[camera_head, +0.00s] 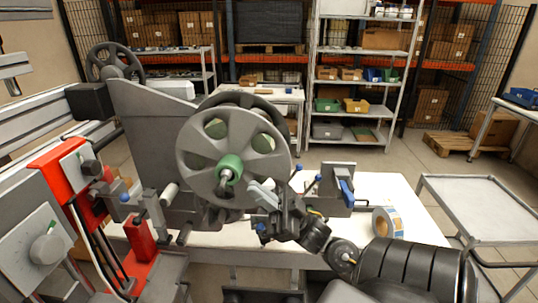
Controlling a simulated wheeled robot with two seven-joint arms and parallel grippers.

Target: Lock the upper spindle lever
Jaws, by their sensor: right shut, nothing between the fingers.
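A large grey reel (197,150) with several round openings is mounted upright on the machine, left of centre. The upper spindle (230,166) has a green hub at the reel's middle, with a small pale end piece, perhaps its lever, facing me. I cannot tell the lever's position. My right gripper (262,192) is shut and empty, to the right of and a little below the hub. It overlaps the reel's lower right rim in the picture, apart from the hub. My left gripper is not in view.
A red and grey machine unit (60,165) fills the left side. A label roll (386,222) lies on the white table (420,222) at right, near a grey bracket with blue handles (338,188). A grey cart (480,200) stands further right. Shelves line the back.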

